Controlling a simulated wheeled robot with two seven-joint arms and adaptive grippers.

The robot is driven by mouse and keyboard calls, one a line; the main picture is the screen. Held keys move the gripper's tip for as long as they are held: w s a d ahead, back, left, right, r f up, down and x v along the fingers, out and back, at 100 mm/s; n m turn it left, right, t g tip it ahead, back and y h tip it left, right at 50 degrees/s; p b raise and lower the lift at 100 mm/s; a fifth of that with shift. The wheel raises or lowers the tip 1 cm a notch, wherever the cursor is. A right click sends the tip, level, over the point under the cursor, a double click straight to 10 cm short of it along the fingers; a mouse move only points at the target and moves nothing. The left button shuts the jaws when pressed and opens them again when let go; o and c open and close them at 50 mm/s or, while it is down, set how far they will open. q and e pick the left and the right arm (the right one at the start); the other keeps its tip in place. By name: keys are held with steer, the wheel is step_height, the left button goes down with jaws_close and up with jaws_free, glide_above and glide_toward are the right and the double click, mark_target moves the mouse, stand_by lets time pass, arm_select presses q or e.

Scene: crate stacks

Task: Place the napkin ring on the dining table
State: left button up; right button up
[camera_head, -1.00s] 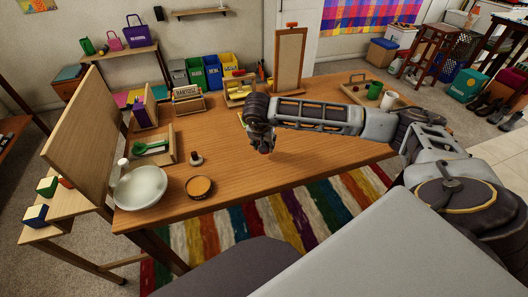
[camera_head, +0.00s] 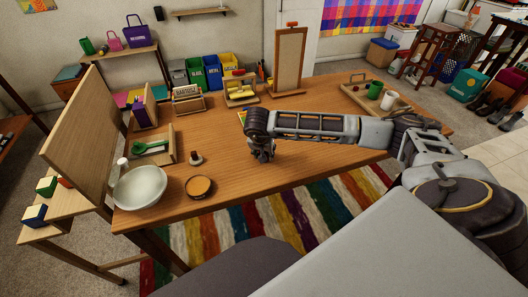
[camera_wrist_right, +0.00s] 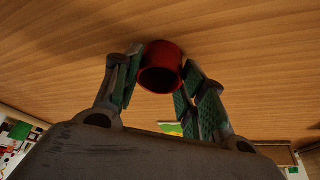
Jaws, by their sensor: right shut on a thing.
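The napkin ring (camera_wrist_right: 161,68) is a small dark red ring in the right wrist view. It sits between the two green-padded fingertips of my right gripper (camera_wrist_right: 160,85), which is shut on it. Wood grain of the dining table (camera_wrist_right: 240,40) fills the view close behind the ring. In the head view my right gripper (camera_head: 262,152) is low over the middle of the dining table (camera_head: 320,155), and the ring is hidden there. I cannot tell whether the ring touches the wood. My left gripper is not in view.
A white bowl (camera_head: 140,187), a round brown dish (camera_head: 199,187) and a small dark-knobbed item (camera_head: 196,159) stand at the table's left front. A framed board (camera_head: 289,62) stands at the back. A tray (camera_head: 360,98) with cups is at the right. Bare tabletop surrounds my gripper.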

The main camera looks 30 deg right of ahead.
steer(key=o, duration=0.7)
steer(key=shift+c, duration=0.2)
steer(key=o, duration=0.4)
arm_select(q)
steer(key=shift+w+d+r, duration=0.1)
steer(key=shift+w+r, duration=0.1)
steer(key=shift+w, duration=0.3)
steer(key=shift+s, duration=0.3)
arm_select(e)
steer(key=shift+r, duration=0.15)
steer(key=shift+s+a+r, duration=0.1)
steer(key=shift+r, duration=0.2)
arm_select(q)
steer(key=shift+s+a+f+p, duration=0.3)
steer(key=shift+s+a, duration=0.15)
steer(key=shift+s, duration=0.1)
arm_select(e)
steer(key=v, duration=1.1)
steer(key=shift+r, duration=0.1)
